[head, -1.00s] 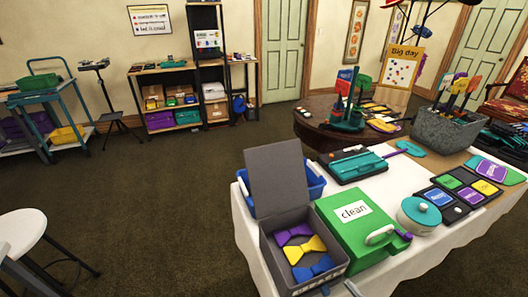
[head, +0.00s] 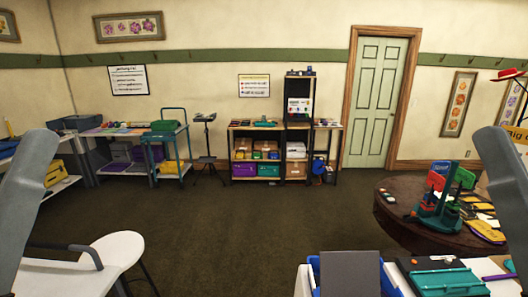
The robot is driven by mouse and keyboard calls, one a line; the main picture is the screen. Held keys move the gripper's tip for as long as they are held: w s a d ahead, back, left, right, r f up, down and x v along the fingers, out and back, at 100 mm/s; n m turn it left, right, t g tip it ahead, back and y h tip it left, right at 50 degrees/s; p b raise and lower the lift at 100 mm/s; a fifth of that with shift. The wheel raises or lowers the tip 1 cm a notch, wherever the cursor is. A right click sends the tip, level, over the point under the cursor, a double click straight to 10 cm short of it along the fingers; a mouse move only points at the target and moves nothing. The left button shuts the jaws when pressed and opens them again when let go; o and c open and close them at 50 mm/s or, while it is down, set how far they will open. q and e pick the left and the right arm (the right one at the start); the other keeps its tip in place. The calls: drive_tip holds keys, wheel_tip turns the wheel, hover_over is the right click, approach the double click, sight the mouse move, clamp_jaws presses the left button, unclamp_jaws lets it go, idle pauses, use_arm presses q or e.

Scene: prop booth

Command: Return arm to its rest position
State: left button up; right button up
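A grey link of my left arm (head: 28,205) rises along the left edge of the head view. A matching grey link of my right arm (head: 503,180) rises along the right edge. Both look upright and slightly tilted, one on each side. Neither gripper shows in the head view, so whether they are open or hold anything is hidden.
The white-covered table (head: 303,283) is at the bottom right, with a grey box lid (head: 350,272) and a teal tray (head: 450,282). A round brown table (head: 400,225) stands right. The carpet (head: 250,215) between is clear.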

wheel_tip(320, 180, up, 35)
drive_tip(key=p, duration=3.2)
wheel_tip(320, 180, down, 46)
drive_tip(key=b, duration=4.6)
drive_tip(key=shift+f+y+b, duration=0.15)
drive_tip(key=shift+y+b, duration=0.15)
drive_tip(key=shift+w, duration=0.1)
